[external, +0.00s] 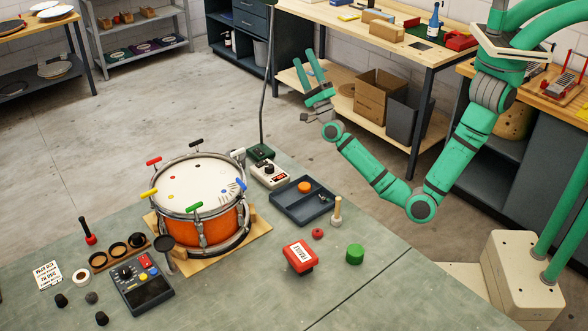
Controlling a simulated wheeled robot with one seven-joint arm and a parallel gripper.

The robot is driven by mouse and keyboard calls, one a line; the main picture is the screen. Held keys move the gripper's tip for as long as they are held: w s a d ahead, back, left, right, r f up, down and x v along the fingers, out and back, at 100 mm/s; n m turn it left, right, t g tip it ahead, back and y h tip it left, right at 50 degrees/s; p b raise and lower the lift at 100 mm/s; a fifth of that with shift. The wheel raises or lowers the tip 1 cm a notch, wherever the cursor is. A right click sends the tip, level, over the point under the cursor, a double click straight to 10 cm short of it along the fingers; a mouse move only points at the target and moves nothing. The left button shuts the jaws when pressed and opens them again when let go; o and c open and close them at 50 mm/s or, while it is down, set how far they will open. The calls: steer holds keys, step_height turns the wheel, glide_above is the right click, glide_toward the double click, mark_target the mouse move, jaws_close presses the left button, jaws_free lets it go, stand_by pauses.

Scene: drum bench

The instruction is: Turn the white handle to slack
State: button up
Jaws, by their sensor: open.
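An orange snare drum (190,232) with a pale head stands in a wooden cradle on the bench. Several coloured T-handles sit around its rim. The white handle (238,152) is at the drum's right rear edge; its exact angle is too small to tell. My gripper (304,60) is open and empty. It is raised beyond the bench's far edge, up and right of the drum in the picture, with its fingers pointing up. It is well apart from the white handle.
A blue handle (241,184) and a black handle (196,141) flank the white one. Just right are a white box with a dial (270,174) and a dark green device (261,153). A thin dark pole (265,90) rises behind them. A divided tray (302,213) lies right.

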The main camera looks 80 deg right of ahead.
steer(key=w+m+g+h, duration=0.1)
steer(key=m+g, duration=0.2)
steer(key=m+g+y, duration=0.6)
steer(key=m+y, duration=0.7)
steer(key=m, duration=0.1)
glide_toward(238, 152)
steer(key=shift+h, duration=0.3)
steer(key=x, duration=1)
steer(key=shift+w+d+f, duration=0.1)
steer(key=shift+w+f, duration=0.1)
steer(key=shift+f, duration=0.1)
steer(key=c, duration=1.1)
